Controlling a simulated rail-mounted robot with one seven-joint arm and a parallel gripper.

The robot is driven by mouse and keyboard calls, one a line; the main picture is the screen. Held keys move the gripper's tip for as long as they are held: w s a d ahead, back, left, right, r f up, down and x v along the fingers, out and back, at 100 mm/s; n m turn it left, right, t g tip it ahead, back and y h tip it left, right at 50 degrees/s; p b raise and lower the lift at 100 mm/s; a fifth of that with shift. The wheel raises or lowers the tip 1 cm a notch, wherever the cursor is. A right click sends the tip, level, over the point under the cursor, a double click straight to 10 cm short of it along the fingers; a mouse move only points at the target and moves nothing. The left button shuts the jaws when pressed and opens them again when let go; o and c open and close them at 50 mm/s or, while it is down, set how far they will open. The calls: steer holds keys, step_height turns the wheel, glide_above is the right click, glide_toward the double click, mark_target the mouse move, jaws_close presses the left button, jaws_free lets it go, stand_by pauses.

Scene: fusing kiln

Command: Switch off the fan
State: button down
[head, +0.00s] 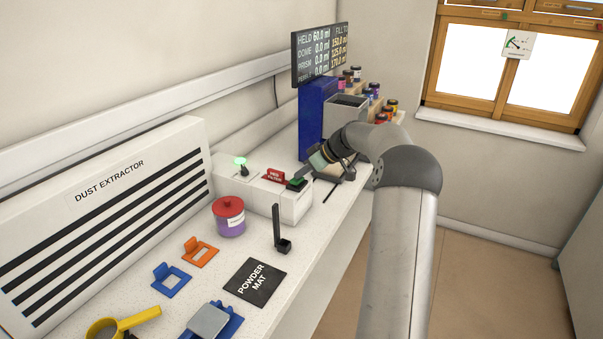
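A white control box (262,197) stands on the bench beside the white dust extractor (105,215). A green lamp (240,161) glows on the box's left part, with a small dark part just below it. A red label (275,175) with small white lettering, hard to read, sits near the middle. A dark switch with a green top (297,183) is at the box's right end. My gripper (311,172) is at the box's right end, close to the green-topped switch. I cannot tell whether it touches the switch. Its fingers are too small and partly hidden to judge.
A purple jar with a red lid (229,216) and a black upright holder (280,232) stand before the box. A black powder mat (254,282), blue stand (171,281) and orange stand (200,251) lie nearer. A display (321,54) rises behind my arm.

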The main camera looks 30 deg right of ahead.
steer(key=shift+d, duration=0.1)
steer(key=shift+w+d+r, duration=0.1)
steer(key=shift+r, duration=0.2)
steer(key=r+p, duration=0.2)
steer(key=r, duration=0.1)
steer(key=shift+w+d+r, duration=0.15)
steer(key=shift+w, duration=0.05)
steer(key=b+v, duration=0.2)
steer(key=v, duration=0.8)
steer(key=shift+d, duration=0.35)
steer(key=shift+w, duration=0.15)
steer(key=shift+b, duration=0.35)
steer(key=shift+s+a+r+y+b, duration=0.1)
steer(key=shift+s+a+y+b, duration=0.15)
steer(key=shift+b, duration=0.45)
steer(key=shift+s+a+r+y+b, duration=0.15)
steer(key=shift+s+b, duration=0.2)
steer(key=shift+b, duration=0.3)
